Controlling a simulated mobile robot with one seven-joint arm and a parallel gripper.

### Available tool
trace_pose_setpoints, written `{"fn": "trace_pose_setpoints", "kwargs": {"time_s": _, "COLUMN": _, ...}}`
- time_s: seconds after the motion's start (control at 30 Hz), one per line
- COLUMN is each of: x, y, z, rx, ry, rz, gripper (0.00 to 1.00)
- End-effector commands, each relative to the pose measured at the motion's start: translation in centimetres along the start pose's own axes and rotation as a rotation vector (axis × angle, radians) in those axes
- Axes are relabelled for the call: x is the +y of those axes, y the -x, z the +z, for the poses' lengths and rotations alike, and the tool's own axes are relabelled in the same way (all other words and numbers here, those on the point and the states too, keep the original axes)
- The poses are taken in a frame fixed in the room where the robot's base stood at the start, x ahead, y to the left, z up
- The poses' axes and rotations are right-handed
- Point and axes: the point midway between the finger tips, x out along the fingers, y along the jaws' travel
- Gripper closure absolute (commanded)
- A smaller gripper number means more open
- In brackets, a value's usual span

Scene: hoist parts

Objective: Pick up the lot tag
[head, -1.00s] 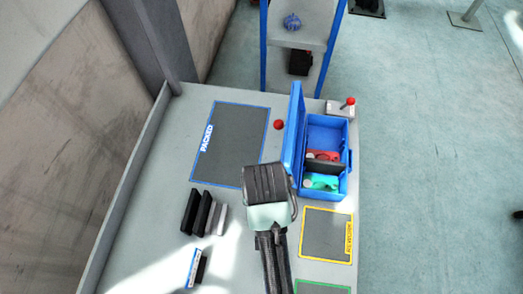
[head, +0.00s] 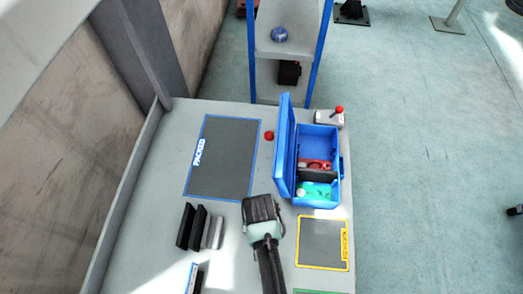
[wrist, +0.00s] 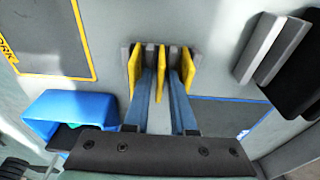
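Several yellow upright plates stand side by side in a grey slotted holder (wrist: 195,53) in the wrist view. I take the middle yellow plate (wrist: 161,72) to be the lot tag, but no lettering on it shows. My gripper (wrist: 161,88) is open, its two blue-grey fingers lying on either side of the middle plate with gaps showing. Whether the fingertips touch the plates is not clear. In the head view my gripper (head: 262,210) hides the holder and the plates.
A blue open box (head: 318,200) with red and green parts stands to the right. Black and grey plates (head: 200,228) stand to the left. The dark PACKED mat (head: 225,160) lies behind, a yellow-edged REWORK mat (head: 322,243) in front right. A blue-framed shelf (head: 290,45) stands beyond.

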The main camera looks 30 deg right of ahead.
Motion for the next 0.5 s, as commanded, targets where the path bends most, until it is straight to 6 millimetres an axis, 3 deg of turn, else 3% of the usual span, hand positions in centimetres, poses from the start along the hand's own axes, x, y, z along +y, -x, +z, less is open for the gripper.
{"fn": "trace_pose_setpoints", "kwargs": {"time_s": 0.27, "x": 0.01, "y": -0.31, "z": 0.0, "rx": 0.0, "ry": 0.0, "rz": 0.0, "gripper": 0.76}}
{"fn": "trace_pose_setpoints", "kwargs": {"time_s": 0.4, "x": 0.01, "y": -0.3, "z": 0.0, "rx": 0.0, "ry": 0.0, "rz": 0.0, "gripper": 1.0}}
{"fn": "trace_pose_setpoints", "kwargs": {"time_s": 0.5, "x": 0.01, "y": -0.29, "z": 0.0, "rx": 0.0, "ry": 0.0, "rz": 0.0, "gripper": 1.0}}
